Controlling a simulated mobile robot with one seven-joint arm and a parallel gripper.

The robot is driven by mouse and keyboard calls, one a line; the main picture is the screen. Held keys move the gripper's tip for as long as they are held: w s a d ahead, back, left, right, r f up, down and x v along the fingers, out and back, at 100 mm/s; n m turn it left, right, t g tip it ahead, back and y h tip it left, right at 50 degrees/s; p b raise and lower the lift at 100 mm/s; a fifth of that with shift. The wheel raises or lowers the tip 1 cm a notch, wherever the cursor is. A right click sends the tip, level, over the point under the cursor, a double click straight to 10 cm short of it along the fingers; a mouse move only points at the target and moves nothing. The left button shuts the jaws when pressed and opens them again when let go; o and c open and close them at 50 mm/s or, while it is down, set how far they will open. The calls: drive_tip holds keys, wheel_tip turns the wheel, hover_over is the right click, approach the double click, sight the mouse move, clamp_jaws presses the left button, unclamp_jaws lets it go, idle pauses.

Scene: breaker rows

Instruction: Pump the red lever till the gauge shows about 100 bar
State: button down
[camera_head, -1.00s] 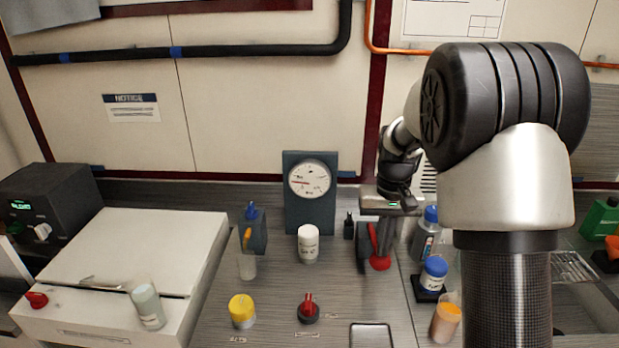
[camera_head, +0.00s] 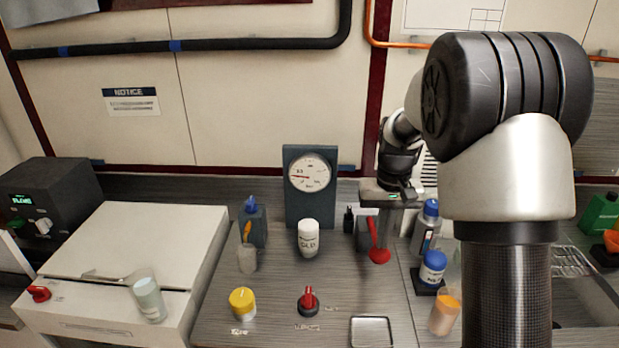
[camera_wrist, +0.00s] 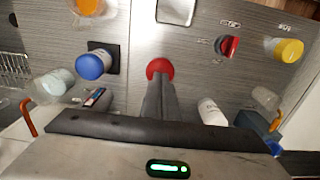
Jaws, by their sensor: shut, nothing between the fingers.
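The red lever (camera_head: 373,233) rises from a dark block right of the gauge and ends in a round red knob (camera_head: 379,256). The knob shows in the wrist view (camera_wrist: 160,67) just beyond my fingertips. My gripper (camera_head: 384,232) is shut and empty, pointing down close beside the lever; its fingers also show in the wrist view (camera_wrist: 158,88). I cannot tell whether the fingertips touch the knob. The white dial gauge (camera_head: 310,173) stands on a dark panel at the back. Its red needle points left; the numbers are too small to read.
A white bottle (camera_head: 308,238) stands left of the lever. A blue-capped jar (camera_head: 433,267) and another bottle (camera_head: 424,228) stand close on the right. A red rotary knob (camera_head: 308,301), a yellow-capped jar (camera_head: 242,303) and a metal tray (camera_head: 371,332) lie nearer the front.

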sight(379, 259)
drive_tip(key=shift+f+b, duration=2.4)
drive_tip(key=shift+f, duration=1.5)
drive_tip(key=shift+r+p, duration=3)
drive_tip(key=shift+r, duration=1.05)
drive_tip(key=shift+f, duration=0.2)
drive_tip(key=shift+f+b, duration=1.55)
drive_tip(key=shift+f, duration=0.7)
drive_tip(key=shift+r+p, duration=1.75)
drive_tip(key=shift+r, duration=0.7)
drive_tip(key=shift+r+p, duration=1.85)
drive_tip(key=shift+r, duration=0.7)
